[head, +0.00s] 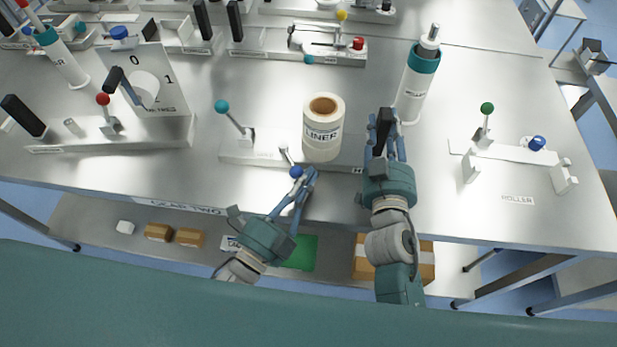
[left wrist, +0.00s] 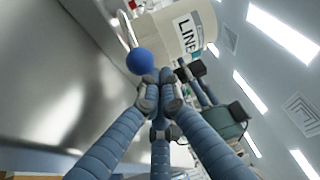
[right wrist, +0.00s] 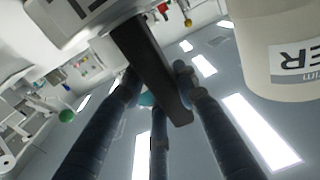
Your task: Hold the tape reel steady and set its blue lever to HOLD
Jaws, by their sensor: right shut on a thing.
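The tape reel (head: 323,145), a cream roll labelled LINER, stands upright on a low grey base in the middle of the table. The blue lever's knob (head: 296,172) is at the end of a short white rod slanting toward the front, left of the reel. The knob also shows in the left wrist view (left wrist: 139,61). My left gripper (head: 311,174) has its fingertips drawn together just beside the knob, with nothing between them. My right gripper (head: 386,138) is shut on an upright black handle (right wrist: 148,68) right of the reel. The lever's labels are too small to read.
A teal-knobbed lever (head: 222,106) stands at the base's left end. A white-and-teal cylinder (head: 416,85) stands close behind my right gripper. A green-knobbed lever (head: 487,108) is farther right. A shelf with boxes (head: 158,232) lies below the table's front edge.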

